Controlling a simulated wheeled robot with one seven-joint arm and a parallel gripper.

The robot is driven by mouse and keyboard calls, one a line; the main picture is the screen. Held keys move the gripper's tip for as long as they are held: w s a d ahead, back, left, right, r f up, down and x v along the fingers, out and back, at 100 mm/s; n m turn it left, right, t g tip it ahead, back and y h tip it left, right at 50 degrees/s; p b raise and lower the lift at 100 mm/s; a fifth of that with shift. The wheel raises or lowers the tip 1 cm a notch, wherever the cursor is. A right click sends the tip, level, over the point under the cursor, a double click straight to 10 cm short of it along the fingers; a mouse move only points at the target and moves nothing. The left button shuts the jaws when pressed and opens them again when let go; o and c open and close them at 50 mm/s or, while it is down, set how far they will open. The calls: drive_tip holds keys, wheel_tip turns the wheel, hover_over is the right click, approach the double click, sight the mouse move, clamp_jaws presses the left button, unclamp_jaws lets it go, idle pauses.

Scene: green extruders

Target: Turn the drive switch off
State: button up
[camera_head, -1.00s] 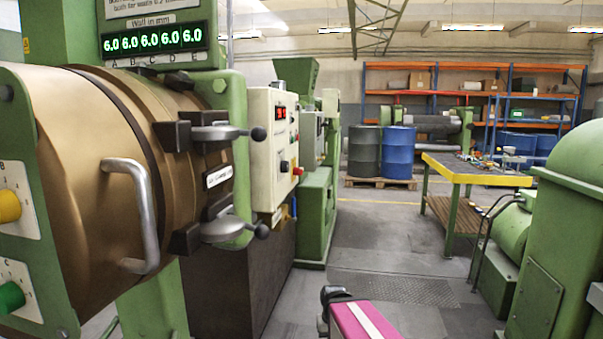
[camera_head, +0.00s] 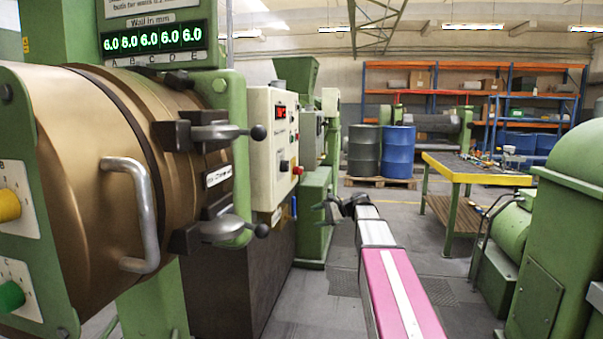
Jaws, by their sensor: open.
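A cream control box (camera_head: 272,148) stands on the machine left of centre. Which of these is the drive switch I cannot tell from the labels. My gripper (camera_head: 322,207) is dark and sits at the end of my pink and white arm, right of and below the box, apart from it. It is open and holds nothing.
A brown cylinder (camera_head: 95,165) with a metal handle (camera_head: 140,212) and clamp levers with black knobs (camera_head: 258,132) are at the left. Blue (camera_head: 398,152) and grey (camera_head: 364,150) drums stand behind. A yellow-edged workbench (camera_head: 470,176) and green machinery (camera_head: 570,240) are at the right. The middle floor is clear.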

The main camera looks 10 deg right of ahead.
sight(301, 173)
drive_tip(key=w+d+r+m+y, duration=0.1)
drive_tip(key=w+d+r+y, duration=0.1)
drive_tip(key=r, duration=0.6)
drive_tip(key=w+d+r+y, duration=0.2)
drive_tip(key=d+r, duration=0.1)
drive_tip(key=r, duration=0.6)
drive_tip(key=x, duration=1.1)
drive_tip(key=shift+w, duration=0.15)
drive_tip(key=shift+c, duration=0.2)
drive_tip(key=c, duration=0.8)
